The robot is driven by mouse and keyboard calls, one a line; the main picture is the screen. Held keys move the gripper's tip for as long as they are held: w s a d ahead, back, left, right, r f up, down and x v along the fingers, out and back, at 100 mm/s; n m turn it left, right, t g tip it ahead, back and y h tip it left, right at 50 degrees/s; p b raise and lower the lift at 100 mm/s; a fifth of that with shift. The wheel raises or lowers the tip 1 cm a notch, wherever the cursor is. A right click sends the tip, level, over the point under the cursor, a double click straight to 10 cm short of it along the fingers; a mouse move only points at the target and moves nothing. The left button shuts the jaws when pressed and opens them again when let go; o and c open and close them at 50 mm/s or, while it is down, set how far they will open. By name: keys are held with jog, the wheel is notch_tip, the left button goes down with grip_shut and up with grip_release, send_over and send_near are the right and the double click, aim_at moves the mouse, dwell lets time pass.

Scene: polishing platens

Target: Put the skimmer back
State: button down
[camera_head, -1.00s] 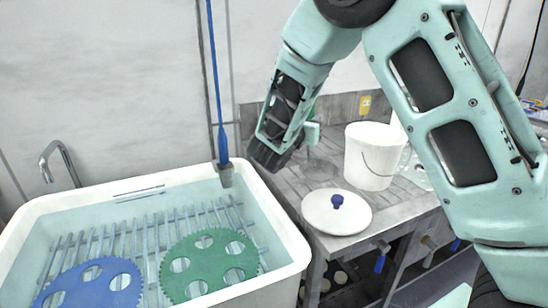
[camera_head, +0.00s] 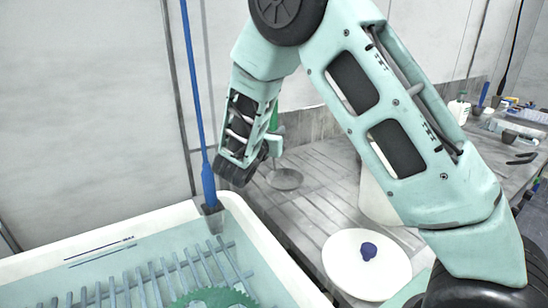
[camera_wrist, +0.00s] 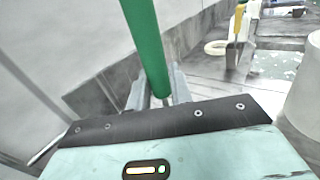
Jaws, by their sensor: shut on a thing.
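The skimmer has a green handle and a round grey disc (camera_head: 285,180). My gripper (camera_head: 274,144) is shut on the green handle, which also shows between the fingers in the wrist view (camera_wrist: 148,45). The handle runs upright in the head view, with the disc below the gripper, over the grey bench top. I cannot tell whether the disc touches the bench. The upper handle is partly hidden behind my arm in the head view.
A white tank (camera_head: 110,234) with a slatted rack and a green toothed disc (camera_head: 215,298) stands at front left. A blue rod (camera_head: 207,178) stands in a grey holder at its corner. A white bucket (camera_head: 376,205) and white lid (camera_head: 345,265) are on the bench (camera_head: 300,205).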

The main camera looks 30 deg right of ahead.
jog(key=shift+f, duration=2.5)
jog(key=shift+f, duration=0.2)
jog(key=c, duration=1.3)
grip_release()
jog(key=shift+o, duration=0.2)
